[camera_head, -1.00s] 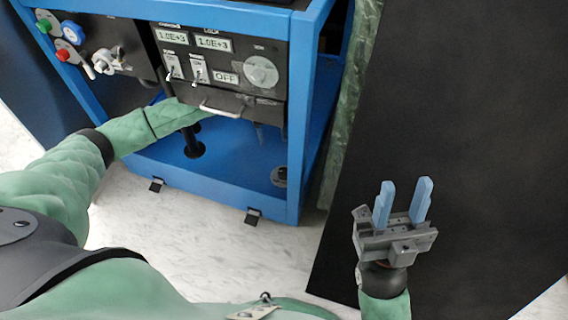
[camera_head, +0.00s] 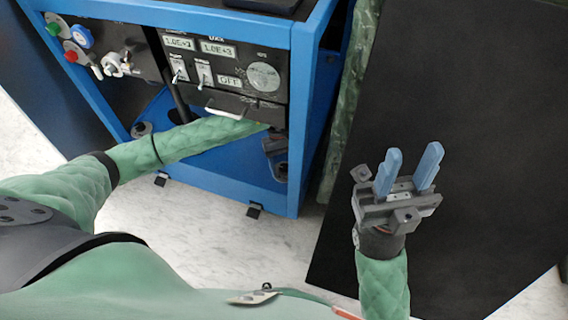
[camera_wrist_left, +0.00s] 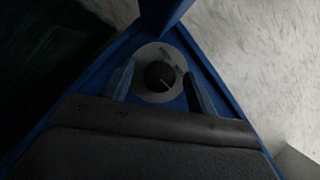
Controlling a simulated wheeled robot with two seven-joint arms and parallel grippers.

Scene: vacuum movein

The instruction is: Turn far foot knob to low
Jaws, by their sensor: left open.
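A foot knob (camera_wrist_left: 158,75), black on a round grey dial plate, sits in a corner of the blue frame in the left wrist view. A pale pointer line shows on it, but the plate's lettering is too small to read. My left gripper (camera_wrist_left: 160,88) is open, with one finger on each side of the knob; contact cannot be told. In the head view my left gripper (camera_head: 274,148) is partly hidden under the control panel, by the knob (camera_head: 281,172) at the right corner of the base. My right gripper (camera_head: 408,175) is open and empty, off to the right.
The blue cart (camera_head: 306,130) carries a control panel (camera_head: 225,70) with switches and a handle (camera_head: 224,112) above my left arm. Another round fitting (camera_head: 141,130) sits at the base's left. A large black panel (camera_head: 465,120) stands at the right. Marble floor (camera_head: 170,235) lies in front.

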